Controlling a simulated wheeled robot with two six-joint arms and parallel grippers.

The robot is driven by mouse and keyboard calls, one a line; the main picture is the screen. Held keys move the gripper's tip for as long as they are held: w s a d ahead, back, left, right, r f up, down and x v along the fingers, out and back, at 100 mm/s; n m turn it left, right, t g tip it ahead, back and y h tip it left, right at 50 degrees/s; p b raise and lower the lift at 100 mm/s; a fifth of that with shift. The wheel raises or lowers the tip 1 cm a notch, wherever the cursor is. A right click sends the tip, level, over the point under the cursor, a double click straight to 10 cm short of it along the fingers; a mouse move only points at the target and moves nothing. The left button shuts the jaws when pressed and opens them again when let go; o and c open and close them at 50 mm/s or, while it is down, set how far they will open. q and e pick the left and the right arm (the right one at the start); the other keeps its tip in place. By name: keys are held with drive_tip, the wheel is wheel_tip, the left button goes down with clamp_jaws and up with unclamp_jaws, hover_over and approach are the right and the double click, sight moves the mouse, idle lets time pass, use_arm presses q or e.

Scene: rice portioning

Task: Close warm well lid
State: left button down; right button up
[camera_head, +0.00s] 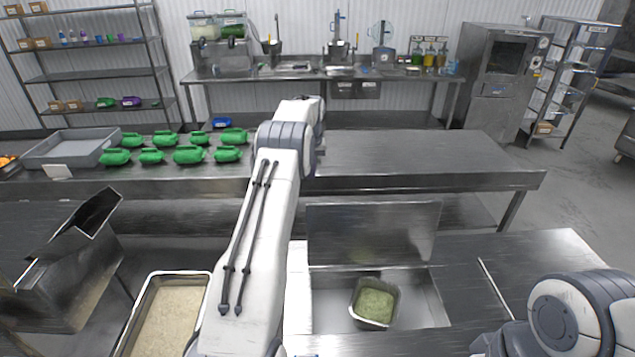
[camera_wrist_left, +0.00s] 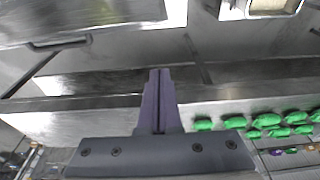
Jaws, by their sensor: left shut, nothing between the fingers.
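The warm well lid (camera_head: 372,232) is a flat steel panel standing upright at the back of the well. The warm well (camera_head: 427,305) is open, and a square steel pan of green food (camera_head: 375,303) sits in it. In the left wrist view, the steel panel with a bar handle at upper left (camera_wrist_left: 90,18) looks like the lid. My left gripper (camera_wrist_left: 159,72) is shut and empty, apart from that panel. In the head view its fingers are hidden behind my left arm, which reaches over the back counter. My right gripper is out of frame; part of the right arm shows at lower right.
A tray of pale rice (camera_head: 172,315) lies left of the well. Several green scoops (camera_head: 188,154) and a grey bin (camera_head: 72,148) stand on the back counter (camera_head: 420,155), whose right part is clear. A steel hopper (camera_head: 62,262) stands at left.

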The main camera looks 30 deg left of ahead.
use_arm(q)
wheel_tip(320, 180, down, 9)
drive_tip(key=w+b, duration=0.2)
drive_tip(key=b, duration=0.2)
drive_tip(key=s, duration=0.1)
drive_tip(key=s+d+b, duration=0.1)
drive_tip(key=s+d, duration=0.1)
drive_tip(key=shift+s+r, duration=0.2)
drive_tip(key=shift+r, duration=0.1)
